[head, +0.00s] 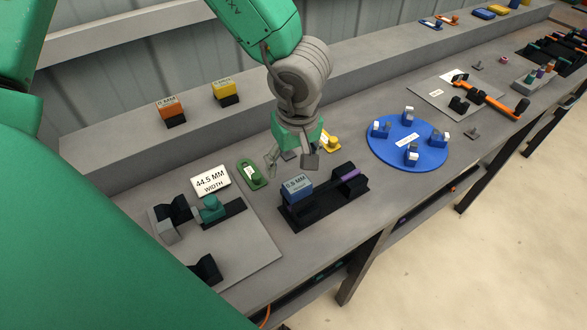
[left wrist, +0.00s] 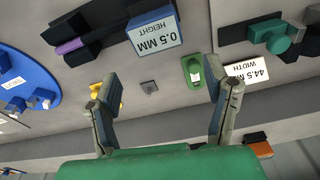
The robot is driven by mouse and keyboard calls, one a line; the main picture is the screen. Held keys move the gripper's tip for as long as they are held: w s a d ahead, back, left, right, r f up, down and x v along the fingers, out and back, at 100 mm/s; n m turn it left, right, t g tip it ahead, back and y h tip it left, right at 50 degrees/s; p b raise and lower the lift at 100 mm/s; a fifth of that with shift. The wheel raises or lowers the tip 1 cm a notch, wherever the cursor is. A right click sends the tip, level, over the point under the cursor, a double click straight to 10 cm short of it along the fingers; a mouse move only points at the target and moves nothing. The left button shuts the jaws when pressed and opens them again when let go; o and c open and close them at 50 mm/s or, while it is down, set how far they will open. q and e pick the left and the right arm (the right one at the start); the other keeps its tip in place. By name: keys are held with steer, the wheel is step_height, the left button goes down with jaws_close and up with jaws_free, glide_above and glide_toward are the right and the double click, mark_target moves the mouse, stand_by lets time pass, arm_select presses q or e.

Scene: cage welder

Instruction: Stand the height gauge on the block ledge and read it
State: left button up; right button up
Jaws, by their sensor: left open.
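A blue block reading "0.5 MM HEIGHT" (head: 297,188) sits at the left end of a black fixture (head: 325,205) with a purple bar; the lettering also shows in the left wrist view (left wrist: 154,32). I cannot tell which object is the height gauge: a green labelled piece (head: 249,174) and a yellow labelled piece (head: 331,143) lie on the bench near the fixture. My left gripper (head: 291,164) is open and empty above the bench behind the fixture. In the wrist view its fingers (left wrist: 165,98) are spread, with a small grey square (left wrist: 149,88) between and beyond them. My right gripper is out of view.
A "44.5 MM WIDTH" sign (head: 211,182) stands by a grey plate (head: 250,255) with clamp blocks at left. A blue round tray (head: 385,150) with several pieces is at right. Orange (head: 170,108) and yellow (head: 224,90) blocks stand on the raised back shelf.

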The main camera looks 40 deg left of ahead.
mark_target(294, 178)
arm_select(q)
step_height(294, 178, up, 5)
steer(key=shift+s+d, duration=0.15)
